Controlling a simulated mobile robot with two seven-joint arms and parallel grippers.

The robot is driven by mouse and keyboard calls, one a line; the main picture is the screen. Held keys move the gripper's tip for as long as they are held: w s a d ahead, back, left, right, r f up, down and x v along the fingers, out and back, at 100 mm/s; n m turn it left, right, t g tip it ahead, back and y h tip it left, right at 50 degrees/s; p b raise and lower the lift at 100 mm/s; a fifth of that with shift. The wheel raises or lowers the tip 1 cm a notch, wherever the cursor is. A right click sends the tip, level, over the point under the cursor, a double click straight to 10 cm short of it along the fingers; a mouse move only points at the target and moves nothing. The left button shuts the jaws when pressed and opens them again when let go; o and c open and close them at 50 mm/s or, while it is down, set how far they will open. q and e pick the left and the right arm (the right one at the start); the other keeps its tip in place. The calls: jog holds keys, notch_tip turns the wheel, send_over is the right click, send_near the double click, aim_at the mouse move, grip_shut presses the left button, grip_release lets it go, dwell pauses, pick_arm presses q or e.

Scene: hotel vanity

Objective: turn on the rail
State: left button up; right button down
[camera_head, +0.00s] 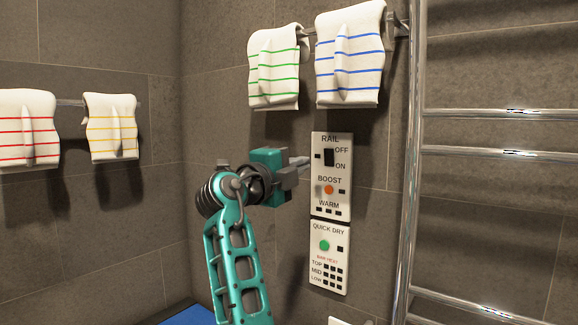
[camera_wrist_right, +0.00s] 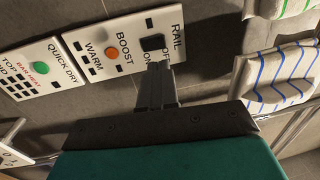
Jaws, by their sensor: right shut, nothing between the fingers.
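The upper white panel (camera_head: 321,198) on the tiled wall carries the black RAIL rocker switch (camera_head: 328,157), with OFF by its upper part and ON by its lower part. Which way the rocker is tipped I cannot tell. The small square beside it looks dark. My right gripper (camera_head: 304,162) is shut and empty, its tips just left of the switch in the head view. In the right wrist view, the closed fingertips (camera_wrist_right: 160,68) are beside the ON end of the switch (camera_wrist_right: 152,43); contact is unclear. My left gripper is not in view.
Below on the same panel are an orange BOOST button (camera_head: 328,189) and WARM marks. A lower panel (camera_head: 328,262) has a green QUICK DRY button (camera_head: 324,245). Striped towels (camera_head: 350,55) hang above, others (camera_head: 28,130) at left. A chrome towel rail (camera_head: 414,180) stands right.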

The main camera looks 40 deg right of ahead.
aim_at(328, 152)
jog(key=p+x, duration=0.1)
jog(key=x, duration=0.6)
jog(key=shift+w+d+r, duration=0.1)
jog(key=shift+w+d, duration=0.05)
jog(key=shift+d, duration=0.15)
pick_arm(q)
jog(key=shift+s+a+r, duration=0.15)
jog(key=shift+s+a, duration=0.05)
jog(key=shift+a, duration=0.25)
pick_arm(e)
jog(key=shift+w+d, duration=0.1)
jog(key=shift+d, duration=0.3)
jog(key=shift+d+r+y, duration=0.25)
jog(key=shift+r+y, duration=0.05)
jog(key=shift+y, duration=0.1)
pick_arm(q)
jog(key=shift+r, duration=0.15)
pick_arm(e)
jog(key=shift+f, duration=0.1)
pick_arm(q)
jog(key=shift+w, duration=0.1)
